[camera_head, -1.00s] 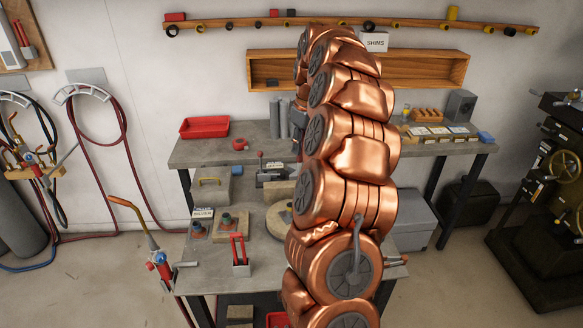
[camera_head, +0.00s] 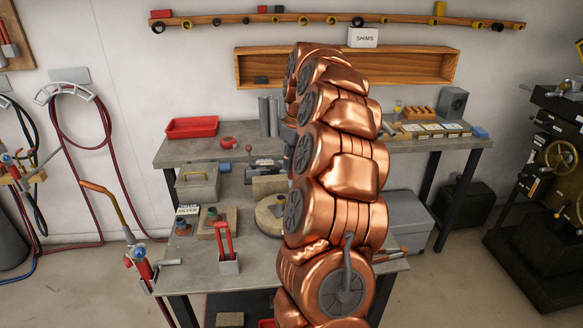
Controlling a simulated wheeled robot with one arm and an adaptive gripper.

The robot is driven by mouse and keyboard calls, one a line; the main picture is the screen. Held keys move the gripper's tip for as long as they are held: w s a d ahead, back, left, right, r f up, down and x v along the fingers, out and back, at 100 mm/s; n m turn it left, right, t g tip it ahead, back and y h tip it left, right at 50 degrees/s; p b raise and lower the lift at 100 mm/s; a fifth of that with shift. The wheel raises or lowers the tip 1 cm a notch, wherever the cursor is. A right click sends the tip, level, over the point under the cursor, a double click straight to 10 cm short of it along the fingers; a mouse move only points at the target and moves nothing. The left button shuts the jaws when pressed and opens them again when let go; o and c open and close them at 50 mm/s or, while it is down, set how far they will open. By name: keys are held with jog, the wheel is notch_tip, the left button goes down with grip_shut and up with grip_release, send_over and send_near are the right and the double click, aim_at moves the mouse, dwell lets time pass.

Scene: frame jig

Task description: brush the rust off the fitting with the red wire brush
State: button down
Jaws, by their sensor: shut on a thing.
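My copper-coloured arm (camera_head: 345,165) rises through the middle of the head view and hides part of the bench. Its far end and my gripper are hidden behind it, so I cannot see what the gripper holds. I cannot make out a red wire brush. A red two-armed tool (camera_head: 224,238) stands in a small grey holder on the near bench. Left of it, a small dark fitting with a teal part (camera_head: 182,229) sits on a low block. A similar fitting (camera_head: 211,214) sits on a wider tan block. I cannot tell whether either is rusty.
A round pale disc (camera_head: 268,214) lies partly behind my arm. A grey box with a yellow handle (camera_head: 197,182) and a small label card (camera_head: 187,210) are nearby. A red tray (camera_head: 191,127) sits on the back bench. A torch with hoses (camera_head: 140,262) stands at the near bench's left edge.

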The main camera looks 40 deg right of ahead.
aim_at(292, 178)
jog(key=shift+f, duration=0.15)
jog(key=shift+f+b, duration=0.65)
jog(key=shift+f, duration=2.45)
jog(key=shift+f, duration=0.5)
jog(key=shift+w, duration=0.15)
jog(key=shift+w+d+r, duration=0.15)
jog(key=shift+w+d, duration=0.15)
jog(key=shift+w, duration=0.7)
jog(key=shift+w+d, duration=0.1)
jog(key=shift+w+d+p, duration=0.25)
jog(key=shift+w+p, duration=0.2)
jog(key=shift+w, duration=0.6)
jog(key=shift+s, duration=0.1)
